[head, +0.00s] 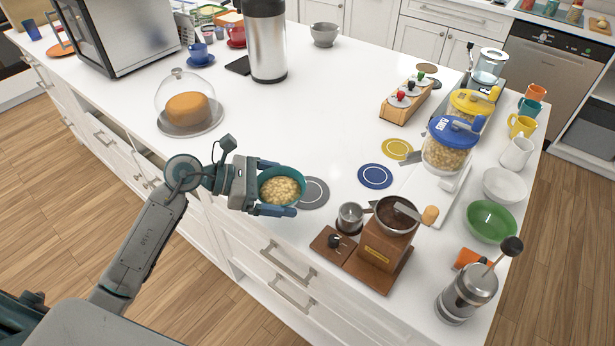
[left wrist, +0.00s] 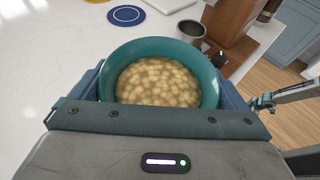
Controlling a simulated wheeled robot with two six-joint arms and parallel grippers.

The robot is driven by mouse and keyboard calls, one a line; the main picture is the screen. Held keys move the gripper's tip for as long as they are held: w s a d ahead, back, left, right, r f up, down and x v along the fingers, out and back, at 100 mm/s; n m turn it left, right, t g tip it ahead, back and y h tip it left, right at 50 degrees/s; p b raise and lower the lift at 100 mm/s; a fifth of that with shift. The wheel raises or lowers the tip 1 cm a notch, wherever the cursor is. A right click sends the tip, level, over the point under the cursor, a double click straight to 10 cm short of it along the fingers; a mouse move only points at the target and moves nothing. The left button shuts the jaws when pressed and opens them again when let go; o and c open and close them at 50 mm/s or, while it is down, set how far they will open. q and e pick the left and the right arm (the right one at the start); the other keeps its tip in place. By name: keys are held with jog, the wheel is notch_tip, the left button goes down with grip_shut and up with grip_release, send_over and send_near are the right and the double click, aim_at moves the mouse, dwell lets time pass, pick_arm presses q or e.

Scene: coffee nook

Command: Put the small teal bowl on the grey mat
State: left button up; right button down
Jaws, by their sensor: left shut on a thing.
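The small teal bowl (head: 281,188) is filled with pale, lumpy food. My left gripper (head: 276,190) is shut on it, with a blue finger on either side of the bowl. In the left wrist view the bowl (left wrist: 163,77) sits upright between the fingers. The grey mat (head: 312,193) is a round disc with a pale ring on the white counter, just right of the bowl in the head view. The bowl and gripper hide its left part. I cannot tell how high the bowl is above the counter. My right gripper is not in view.
A blue mat (head: 375,176) and a yellow mat (head: 397,149) lie to the right. A wooden coffee grinder (head: 380,255) stands close at the lower right. A glass-domed cake stand (head: 190,115) is at the left.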

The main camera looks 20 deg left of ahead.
pick_arm(q)
jog(key=p, duration=0.3)
send_over(308, 192)
jog(key=shift+s+a+f, duration=0.2)
jog(key=shift+s+f, duration=0.05)
jog(key=f, duration=0.1)
jog(key=f+p, duration=0.1)
jog(key=shift+w+d+f, duration=0.2)
jog(key=shift+w+f, duration=0.1)
jog(key=shift+f, duration=0.05)
jog(key=shift+f+p, duration=0.3)
jog(key=shift+f, duration=0.2)
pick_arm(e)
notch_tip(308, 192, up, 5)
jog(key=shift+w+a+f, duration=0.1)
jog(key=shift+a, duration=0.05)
pick_arm(q)
jog(key=shift+f, duration=0.1)
jog(key=o, duration=0.8)
jog(key=shift+f, duration=0.1)
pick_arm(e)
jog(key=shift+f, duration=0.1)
